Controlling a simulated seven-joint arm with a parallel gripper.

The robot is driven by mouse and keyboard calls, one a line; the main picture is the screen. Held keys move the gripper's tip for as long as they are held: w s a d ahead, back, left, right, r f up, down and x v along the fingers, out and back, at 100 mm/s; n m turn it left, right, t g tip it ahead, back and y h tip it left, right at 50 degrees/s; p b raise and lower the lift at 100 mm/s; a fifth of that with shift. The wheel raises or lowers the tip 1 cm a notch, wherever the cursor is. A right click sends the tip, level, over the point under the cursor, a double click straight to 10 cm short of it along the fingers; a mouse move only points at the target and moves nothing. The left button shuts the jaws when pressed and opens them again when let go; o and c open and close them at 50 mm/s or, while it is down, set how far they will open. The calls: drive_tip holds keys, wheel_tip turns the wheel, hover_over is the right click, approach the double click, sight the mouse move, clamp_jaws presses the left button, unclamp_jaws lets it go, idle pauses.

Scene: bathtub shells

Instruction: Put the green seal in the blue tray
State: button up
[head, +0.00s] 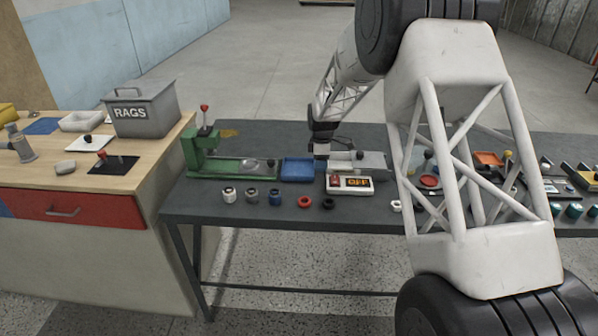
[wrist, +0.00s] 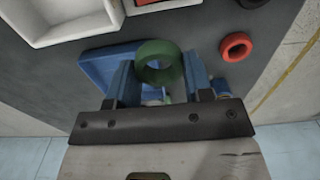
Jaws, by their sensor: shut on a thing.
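The green seal (wrist: 156,48) is a thick ring held between the blue fingers of my gripper (wrist: 159,72) in the wrist view. My gripper is shut on it. The blue tray (wrist: 93,64) shows beyond the left finger in the wrist view, partly hidden by it. In the head view the blue tray (head: 297,171) lies on the dark table, and my gripper (head: 321,156) is just to its right and above the table. The seal cannot be made out in the head view.
A red ring (head: 305,202) and a black ring (head: 328,203) lie in front of the tray. A box marked OFF (head: 357,182) stands right of it. A green fixture (head: 205,160) stands to the left. Several small jars, including a blue one (head: 275,197), stand along the front.

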drive_tip(key=s+a, duration=0.1)
drive_tip(key=s, duration=0.1)
drive_tip(key=s+a+f, duration=0.1)
drive_tip(key=s+a, duration=0.1)
drive_tip(key=s, duration=0.1)
drive_tip(key=s+a+f, duration=0.1)
drive_tip(key=s+a, duration=0.1)
drive_tip(key=shift+s+f, duration=0.1)
drive_tip(key=shift+s, duration=0.3)
hover_over(297, 171)
drive_tip(key=shift+f, duration=0.75)
drive_tip(key=shift+f, duration=1.75)
drive_tip(key=shift+f, duration=0.1)
drive_tip(key=o, duration=0.9)
